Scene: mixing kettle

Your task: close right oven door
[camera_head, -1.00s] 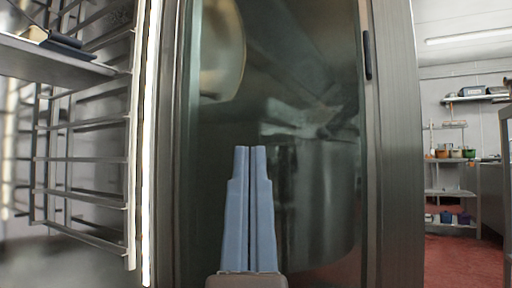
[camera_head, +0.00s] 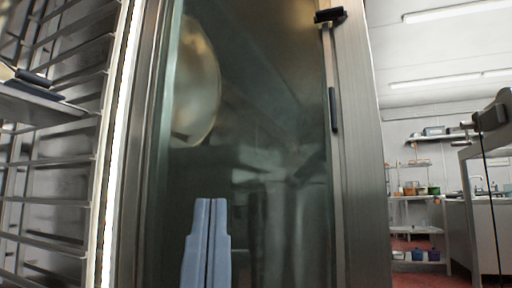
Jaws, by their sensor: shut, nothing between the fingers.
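The right oven door (camera_head: 260,130) is a tall dark glass panel in a brushed steel frame, and it fills the middle of the view. It stands open, with the oven's inside showing to its left. A black handle (camera_head: 333,109) runs along the right side of the glass. My gripper (camera_head: 211,200) shows at the bottom, in front of the glass. Its two pale blue fingers are together with nothing between them. I cannot tell whether the fingertips touch the glass.
The oven's inside at left holds metal racks (camera_head: 50,165) and a shelf (camera_head: 40,108) with a dark-handled item on it. Far right, open shelving (camera_head: 415,197) with pots stands beyond a red floor. A steel counter frame (camera_head: 462,200) stands nearer at the right edge.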

